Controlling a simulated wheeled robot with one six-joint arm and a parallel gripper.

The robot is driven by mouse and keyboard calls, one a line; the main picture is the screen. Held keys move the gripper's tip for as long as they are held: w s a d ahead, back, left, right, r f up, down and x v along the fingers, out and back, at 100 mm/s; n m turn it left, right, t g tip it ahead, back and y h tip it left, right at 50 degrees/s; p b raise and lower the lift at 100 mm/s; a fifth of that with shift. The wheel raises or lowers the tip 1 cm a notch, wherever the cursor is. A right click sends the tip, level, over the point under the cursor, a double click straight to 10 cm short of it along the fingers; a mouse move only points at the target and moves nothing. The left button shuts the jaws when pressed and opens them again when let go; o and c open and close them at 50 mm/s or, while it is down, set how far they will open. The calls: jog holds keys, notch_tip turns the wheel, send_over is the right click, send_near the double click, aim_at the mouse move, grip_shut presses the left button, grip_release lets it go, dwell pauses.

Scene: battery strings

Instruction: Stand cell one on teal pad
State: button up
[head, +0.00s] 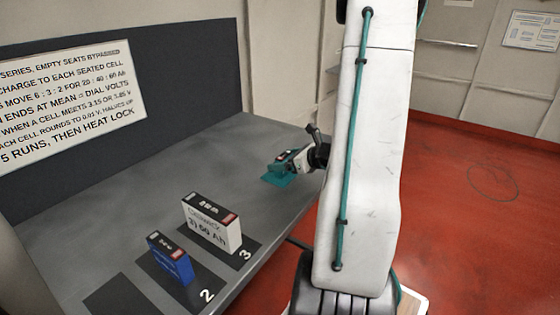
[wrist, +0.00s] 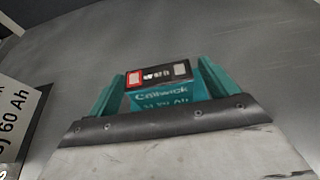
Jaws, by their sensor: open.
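A teal cell (wrist: 165,92) with a dark top and a red and a pale terminal shows in the wrist view between the two teal fingers of my gripper (wrist: 162,82). Its front reads "Cellwick"; the number is hard to read. The arm and gripper partly hide cell and pad, so I cannot tell whether the cell's base touches the pad.
A white 60 Ah cell (head: 212,224) stands on dark seat 3, and a blue cell (head: 170,259) on seat 2. A dark seat at the near left (head: 118,296) looks empty. A sign (head: 70,90) hangs on the back panel. The bench between is clear.

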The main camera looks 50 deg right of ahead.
jog(key=v, duration=0.9)
jog(key=shift+s+r, duration=0.1)
jog(key=shift+s, duration=0.05)
jog(key=w+a+r+n+g+y, duration=0.25)
jog(key=a+n, duration=0.55)
jog(key=a, duration=0.4)
jog(key=w+a+r+n+g+y, duration=0.2)
jog(key=a+r+n+g+y, duration=0.2)
jog(key=a+n, duration=0.5)
jog(key=s+a+r+n+g+h, duration=0.2)
jog(key=s+a+n, duration=0.4)
jog(key=n, duration=0.3)
jog(key=s+a+r+n+g+h, duration=0.3)
jog(key=s+a+n+h, duration=0.2)
jog(key=s+a+n, duration=0.2)
jog(key=shift+s+a+r+n, duration=0.25)
jog(key=shift+a+n, duration=0.5)
jog(key=shift+n, duration=0.35)
jog(key=shift+g+h, duration=0.25)
